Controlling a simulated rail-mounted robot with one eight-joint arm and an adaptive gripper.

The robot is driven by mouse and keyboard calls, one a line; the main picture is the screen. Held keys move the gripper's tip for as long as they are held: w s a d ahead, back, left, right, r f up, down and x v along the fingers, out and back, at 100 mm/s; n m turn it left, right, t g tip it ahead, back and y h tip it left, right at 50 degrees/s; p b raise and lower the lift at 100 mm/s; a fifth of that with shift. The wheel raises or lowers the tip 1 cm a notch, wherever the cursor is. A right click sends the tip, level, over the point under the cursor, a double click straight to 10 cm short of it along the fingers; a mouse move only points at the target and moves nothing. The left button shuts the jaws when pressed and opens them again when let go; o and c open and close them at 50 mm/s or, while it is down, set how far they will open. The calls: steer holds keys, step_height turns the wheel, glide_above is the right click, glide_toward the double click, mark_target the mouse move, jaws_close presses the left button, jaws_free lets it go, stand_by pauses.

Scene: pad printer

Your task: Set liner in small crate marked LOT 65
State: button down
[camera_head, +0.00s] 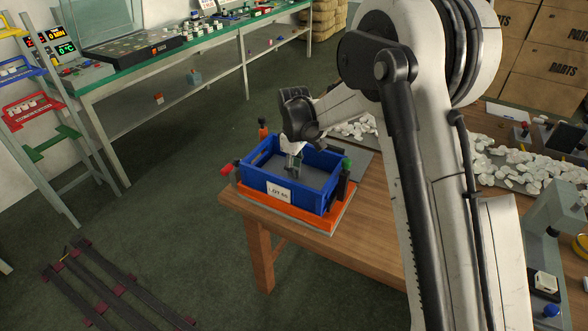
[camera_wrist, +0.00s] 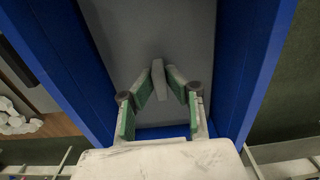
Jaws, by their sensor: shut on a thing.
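The small blue crate (camera_head: 312,199) sits on an orange base on the wooden table, with a white label (camera_head: 279,193) that seems to read LOT 65. The flat grey liner (camera_head: 314,178) lies inside the crate walls; whether it touches the bottom cannot be told. In the wrist view the liner (camera_wrist: 150,30) spans the space between the blue walls (camera_wrist: 58,62). My gripper (camera_head: 293,163) reaches down into the crate. Its green-padded fingers (camera_wrist: 162,76) are shut on a grey upright tab that appears to belong to the liner.
Small clamps with red and green knobs (camera_head: 226,170) stand around the crate. White pieces (camera_head: 515,160) are heaped on the table to the right. A green-topped bench (camera_head: 150,55) stands behind, and a ladder-like rack (camera_head: 40,110) at left.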

steer(key=shift+f+b, duration=0.65)
steer(key=shift+f, duration=0.15)
steer(key=c, duration=1.7)
jaws_free()
steer(key=shift+o, duration=0.2)
steer(key=shift+r, duration=0.1)
steer(key=shift+r+p, duration=1.55)
steer(key=shift+r, duration=2.15)
steer(key=shift+r+p, duration=0.75)
steer(key=shift+r, duration=1.25)
